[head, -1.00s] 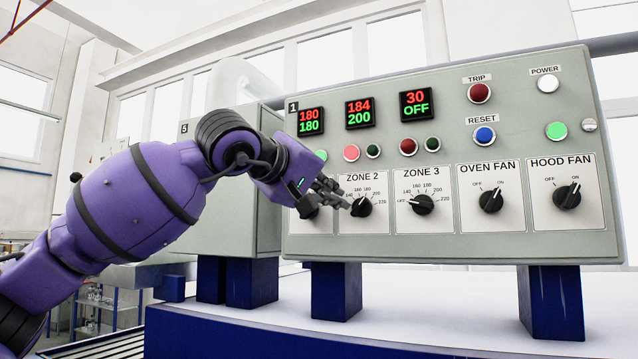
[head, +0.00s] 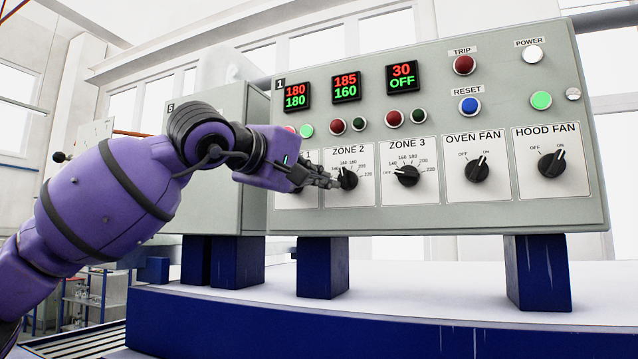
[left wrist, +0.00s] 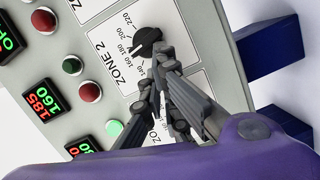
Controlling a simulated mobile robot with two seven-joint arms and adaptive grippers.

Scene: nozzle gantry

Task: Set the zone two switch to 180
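The zone 2 switch (head: 347,178) is a black rotary knob on the grey panel. Its dial runs from 140 to 220, and the display (head: 346,87) above reads 185 in red over 160 in green. My left gripper (head: 335,182) is at the knob's left side, its fingertips close together. In the left wrist view, the fingertips (left wrist: 162,61) overlap the edge of the zone 2 knob (left wrist: 147,38); nothing is clearly held between them. Whether they touch it cannot be told. The gripper partly covers the dial's low end. My right gripper is not in view.
The zone 3 knob (head: 407,175), oven fan knob (head: 477,169) and hood fan knob (head: 551,163) sit to the right. The zone 1 switch is hidden behind my gripper. Indicator lamps and buttons lie above. Open space lies before the panel.

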